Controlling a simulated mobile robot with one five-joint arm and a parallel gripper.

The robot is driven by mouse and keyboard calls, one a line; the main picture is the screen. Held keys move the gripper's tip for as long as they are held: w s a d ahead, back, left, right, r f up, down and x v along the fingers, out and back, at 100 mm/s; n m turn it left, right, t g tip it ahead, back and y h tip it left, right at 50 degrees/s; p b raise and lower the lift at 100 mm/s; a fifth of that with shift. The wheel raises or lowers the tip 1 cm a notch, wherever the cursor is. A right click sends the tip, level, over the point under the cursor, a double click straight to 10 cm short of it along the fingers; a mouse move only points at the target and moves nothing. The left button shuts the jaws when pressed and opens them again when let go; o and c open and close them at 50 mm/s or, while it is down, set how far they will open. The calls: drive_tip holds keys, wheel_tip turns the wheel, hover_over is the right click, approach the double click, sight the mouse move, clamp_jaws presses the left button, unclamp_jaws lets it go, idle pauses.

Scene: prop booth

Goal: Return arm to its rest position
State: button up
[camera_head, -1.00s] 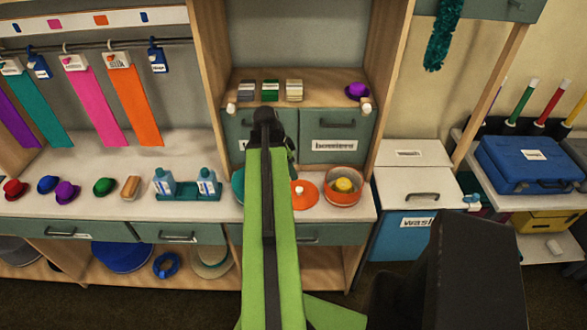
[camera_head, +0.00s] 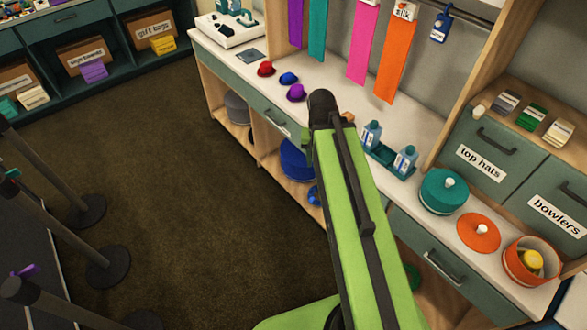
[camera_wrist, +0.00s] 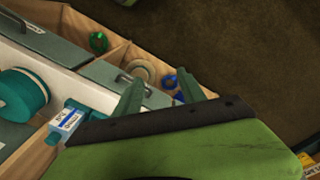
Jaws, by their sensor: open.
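My green arm (camera_head: 365,220) reaches up the middle of the head view, its dark upper end in front of the counter. My gripper shows in the wrist view (camera_wrist: 162,96) with its two fingers spread apart and nothing between them. The gripper's fingers are hidden in the head view.
The counter (camera_head: 225,45) holds small hats, blue-white bottles (camera_head: 404,160), a teal round box (camera_head: 444,190) and an orange tub (camera_head: 520,270). Dark posts (camera_head: 80,205) stand on the left. Open brown floor (camera_head: 150,150) lies between the posts and the counter.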

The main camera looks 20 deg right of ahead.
drive_tip(key=a+n, duration=0.5)
drive_tip(key=a, duration=0.7)
drive_tip(key=shift+w+a+y, duration=0.15)
drive_tip(key=shift+y, duration=0.15)
